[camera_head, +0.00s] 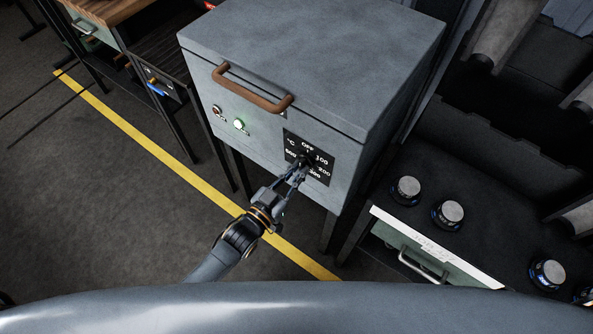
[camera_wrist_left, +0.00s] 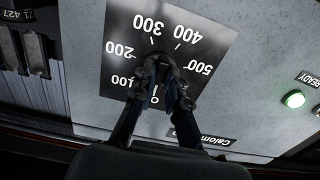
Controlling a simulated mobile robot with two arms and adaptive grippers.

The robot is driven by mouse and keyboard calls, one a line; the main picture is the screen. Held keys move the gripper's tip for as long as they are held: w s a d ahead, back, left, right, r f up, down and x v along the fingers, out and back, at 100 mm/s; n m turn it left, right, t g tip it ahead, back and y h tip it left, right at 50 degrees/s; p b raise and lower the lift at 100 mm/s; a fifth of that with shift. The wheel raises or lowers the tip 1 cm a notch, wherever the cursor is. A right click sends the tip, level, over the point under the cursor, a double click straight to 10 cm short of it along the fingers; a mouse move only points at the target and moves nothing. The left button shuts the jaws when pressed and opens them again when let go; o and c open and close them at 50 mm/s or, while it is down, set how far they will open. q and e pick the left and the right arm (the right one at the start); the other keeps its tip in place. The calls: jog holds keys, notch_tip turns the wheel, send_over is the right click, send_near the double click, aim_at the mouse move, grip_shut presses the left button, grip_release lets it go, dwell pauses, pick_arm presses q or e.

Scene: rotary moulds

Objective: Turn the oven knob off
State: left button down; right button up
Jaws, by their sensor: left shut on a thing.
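The oven (camera_head: 255,75) is a grey box with a brown handle on its front. Its black dial plate (camera_head: 323,175) has OFF at the top and temperature numbers around a dark knob (camera_head: 306,158). My left gripper (camera_head: 302,165) reaches up from below and is shut on the knob. In the left wrist view the plate (camera_wrist_left: 222,35) appears turned over, with 100 to 500 around the knob (camera_wrist_left: 158,65), and the left gripper's fingers (camera_wrist_left: 163,78) close on both sides of it. The fingers partly hide the knob, so I cannot tell where it points. My right gripper is not in view.
A green light (camera_head: 239,124), labelled READY in the left wrist view (camera_wrist_left: 293,99), glows left of the dial. A brown handle (camera_head: 250,90) juts out above. At right, a dark bench (camera_head: 455,180) carries several round grey-topped pieces. The floor left of the yellow line is clear.

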pick_arm(q)
jog(key=c, duration=1.4)
grip_release()
jog(key=shift+o, duration=0.2)
jog(key=v, duration=1.2)
jog(key=s+a+f+n+g+y, duration=0.1)
jog(key=s+a+f+g+y, duration=0.2)
jog(key=f, duration=0.6)
jog(key=s+a+f+n+g+y, duration=0.1)
jog(key=s+a+f+y, duration=0.1)
jog(key=a+f, duration=0.5)
jog(key=s+a+f+n+g+y, duration=0.1)
jog(key=s+a+f+g+y, duration=0.15)
jog(key=f, duration=0.85)
jog(key=s+a+f+g+y, duration=0.1)
jog(key=s+a+f+g, duration=0.1)
jog(key=s+f, duration=0.4)
jog(key=s+a+f+n+g+y, duration=0.1)
jog(key=s+f+g, duration=0.4)
jog(key=s, duration=1.1)
jog(key=shift+a+f+n+y, duration=0.3)
jog(key=shift+a+f+y, duration=0.1)
jog(key=shift+a+y, duration=0.15)
